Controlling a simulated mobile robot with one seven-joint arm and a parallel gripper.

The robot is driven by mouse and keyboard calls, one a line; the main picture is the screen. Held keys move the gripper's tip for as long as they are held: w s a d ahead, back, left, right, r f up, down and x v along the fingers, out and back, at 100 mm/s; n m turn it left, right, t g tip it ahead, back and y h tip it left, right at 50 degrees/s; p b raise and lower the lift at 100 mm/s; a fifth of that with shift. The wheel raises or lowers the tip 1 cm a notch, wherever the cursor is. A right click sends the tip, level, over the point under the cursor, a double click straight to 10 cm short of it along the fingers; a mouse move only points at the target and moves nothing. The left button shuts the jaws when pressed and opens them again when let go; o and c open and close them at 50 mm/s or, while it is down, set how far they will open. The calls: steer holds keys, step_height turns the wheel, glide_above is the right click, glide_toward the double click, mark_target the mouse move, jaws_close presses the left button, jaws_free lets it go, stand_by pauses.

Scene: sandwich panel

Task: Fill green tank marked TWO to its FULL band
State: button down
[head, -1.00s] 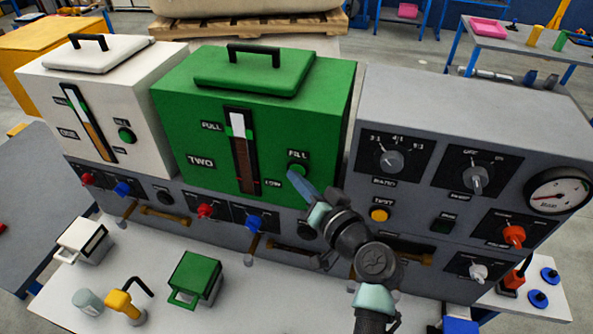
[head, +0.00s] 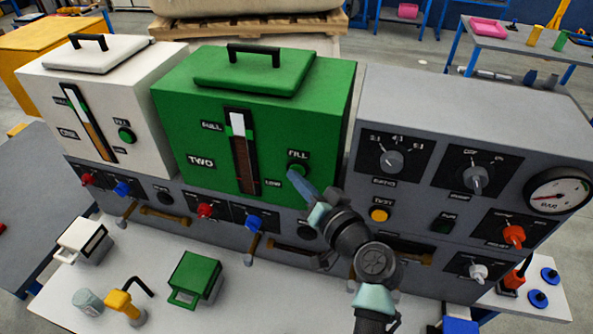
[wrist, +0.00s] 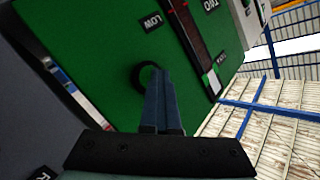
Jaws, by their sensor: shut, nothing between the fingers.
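The green tank (head: 255,80) marked TWO stands in the middle of the panel. Its upright sight gauge (head: 242,160) shows a dark brown column with a pale part at the top near the FULL label (head: 212,126). I cannot tell exactly how the column's top sits against the green band. The gauge also shows in the wrist view (wrist: 190,42). The green FILL button (head: 298,168) is at the tank's lower right. My gripper (head: 293,174) is shut and empty, its tips at the button. In the wrist view my fingers (wrist: 160,72) partly cover the button's dark ring (wrist: 145,70).
A white tank (head: 110,70) stands to the left, with its own gauge and button. A grey control box (head: 460,110) with knobs and a dial stands to the right. Red and blue valve handles (head: 205,210) sit below.

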stand_by(0.4)
steer(key=shift+s+a, duration=0.25)
steer(key=shift+s, duration=0.5)
steer(key=shift+s, duration=0.1)
steer(key=shift+s+a+p, duration=0.2)
steer(key=shift+s+a, duration=0.05)
steer(key=shift+s, duration=0.5)
steer(key=shift+s+a+p, duration=0.2)
steer(key=shift+s+a, duration=0.1)
steer(key=shift+s, duration=0.5)
steer(key=shift+s+a+p, duration=0.2)
steer(key=shift+s+a, duration=0.05)
steer(key=shift+s, duration=0.5)
